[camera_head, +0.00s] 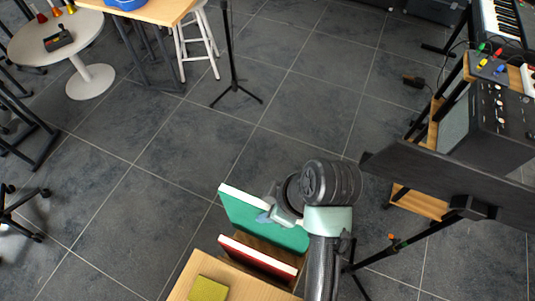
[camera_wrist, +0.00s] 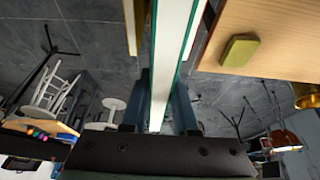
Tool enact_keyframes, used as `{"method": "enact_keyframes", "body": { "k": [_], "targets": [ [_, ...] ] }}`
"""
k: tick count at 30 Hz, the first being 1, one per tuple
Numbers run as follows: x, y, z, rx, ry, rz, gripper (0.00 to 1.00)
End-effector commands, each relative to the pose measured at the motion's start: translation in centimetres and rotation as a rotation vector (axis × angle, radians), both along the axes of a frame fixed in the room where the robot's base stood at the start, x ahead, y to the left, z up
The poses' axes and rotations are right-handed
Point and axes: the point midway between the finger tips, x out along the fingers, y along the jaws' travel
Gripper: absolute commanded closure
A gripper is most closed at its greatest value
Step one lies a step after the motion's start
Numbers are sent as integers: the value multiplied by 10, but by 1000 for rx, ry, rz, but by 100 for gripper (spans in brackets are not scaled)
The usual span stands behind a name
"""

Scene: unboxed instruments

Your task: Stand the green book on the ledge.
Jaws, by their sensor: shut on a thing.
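The green book (camera_head: 262,217) is upright in the head view, with its white page edge on top. My gripper (camera_head: 280,210) is shut on its upper right part. In the wrist view the green book (camera_wrist: 168,60) runs edge-on between the two fingers of my gripper (camera_wrist: 160,112). A pale wooden surface (camera_head: 232,279), perhaps the ledge, lies nearer the camera. It also shows at the upper right of the wrist view (camera_wrist: 285,35). The green book's lower edge is hidden, so I cannot tell whether it touches a support.
A red book (camera_head: 258,256) stands upright in front of the green one, beside the wooden surface. A yellow-green block (camera_head: 208,289) lies on that surface. A dark panel on a stand (camera_head: 450,180) is close on the right. Open tiled floor lies behind the books.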

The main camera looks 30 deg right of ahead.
Motion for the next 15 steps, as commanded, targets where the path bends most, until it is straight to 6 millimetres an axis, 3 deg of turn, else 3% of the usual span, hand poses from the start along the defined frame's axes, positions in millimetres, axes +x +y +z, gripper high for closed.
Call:
{"method": "enact_keyframes", "body": {
  "k": [9,15],
  "targets": [
    [0,0,-3,0,-1,1,100],
    [-1,1,-43,4,4,0,100]
  ]
}}
